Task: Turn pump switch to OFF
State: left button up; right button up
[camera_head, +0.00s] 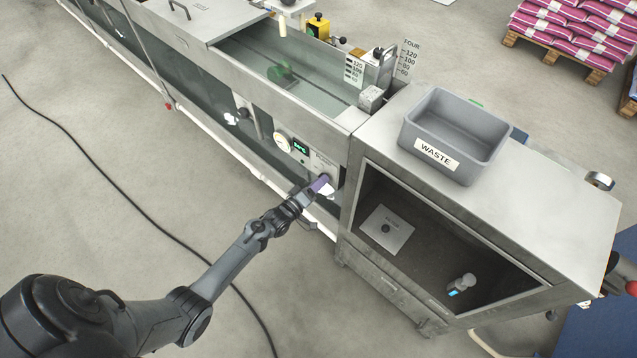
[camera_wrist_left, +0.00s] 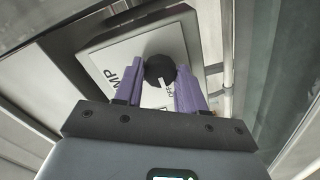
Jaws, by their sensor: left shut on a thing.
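The pump switch is a round black knob (camera_wrist_left: 159,67) with a white pointer line, on a pale square plate (camera_wrist_left: 113,66). Letters ending in "MP" show at the plate's left. Small lettering that looks like "OFF" is near the right finger. The pointer is toward the bottom of the wrist picture, close to that lettering. My left gripper (camera_wrist_left: 158,75) has its purple fingers on either side of the knob, shut on it. In the head view my left gripper (camera_head: 321,187) is at the panel (camera_head: 325,163) on the tank's front, hiding most of the knob. My right gripper is not in view.
A dial gauge (camera_head: 283,143) and green display (camera_head: 300,148) sit left of the panel. A pale pipe (camera_head: 240,162) runs along the tank's foot. A grey WASTE bin (camera_head: 480,130) stands on the steel cabinet. A black cable (camera_head: 135,205) crosses the floor.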

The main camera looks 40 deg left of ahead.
pick_arm(q)
jog(key=o, duration=1.1)
jog(key=shift+c, duration=0.2)
jog(key=s+p, duration=0.3)
jog(key=s, duration=0.7)
jog(key=shift+s+a, duration=0.2)
jog(key=shift+s, duration=0.2)
